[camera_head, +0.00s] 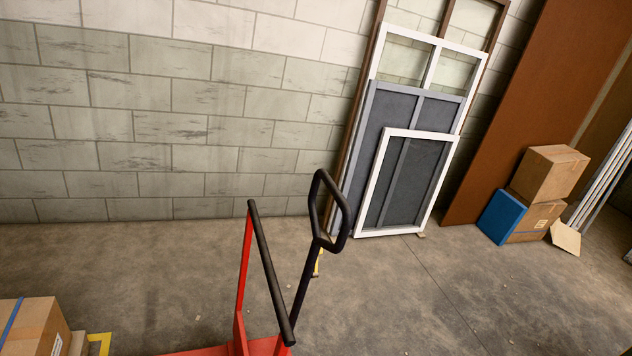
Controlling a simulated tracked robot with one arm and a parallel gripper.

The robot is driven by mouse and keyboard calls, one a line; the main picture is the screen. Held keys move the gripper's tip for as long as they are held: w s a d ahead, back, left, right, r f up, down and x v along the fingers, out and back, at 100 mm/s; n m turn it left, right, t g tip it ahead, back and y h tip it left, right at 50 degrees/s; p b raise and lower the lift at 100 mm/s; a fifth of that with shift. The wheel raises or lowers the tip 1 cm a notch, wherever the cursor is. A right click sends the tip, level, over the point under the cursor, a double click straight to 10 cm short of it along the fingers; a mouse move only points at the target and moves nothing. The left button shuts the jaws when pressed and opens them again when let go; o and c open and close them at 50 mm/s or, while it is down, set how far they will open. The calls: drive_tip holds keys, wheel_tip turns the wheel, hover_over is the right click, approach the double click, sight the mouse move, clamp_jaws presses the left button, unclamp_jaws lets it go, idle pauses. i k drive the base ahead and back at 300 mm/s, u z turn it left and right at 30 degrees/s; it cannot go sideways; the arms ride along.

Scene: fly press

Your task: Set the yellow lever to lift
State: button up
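A black loop handle (345,222) on a dark shaft (303,290) rises from a red base (262,346) at the bottom middle. A small yellow piece (318,264) shows beside the shaft, just below the loop; it may be the yellow lever. It is partly hidden by the shaft, and its setting cannot be told. My gripper is not in view.
A red frame with a slanted black bar (268,265) stands left of the handle. Cardboard boxes (32,326) are at bottom left, and more boxes (549,174) at right. Framed panels (405,185) lean on the block wall. Floor (150,270) between is clear.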

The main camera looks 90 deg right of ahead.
sight(315, 274)
drive_tip(key=u, duration=0.05)
drive_tip(key=k, duration=1.6)
drive_tip(key=z, duration=1.85)
drive_tip(key=i, duration=1.6)
drive_tip(key=z, duration=0.15)
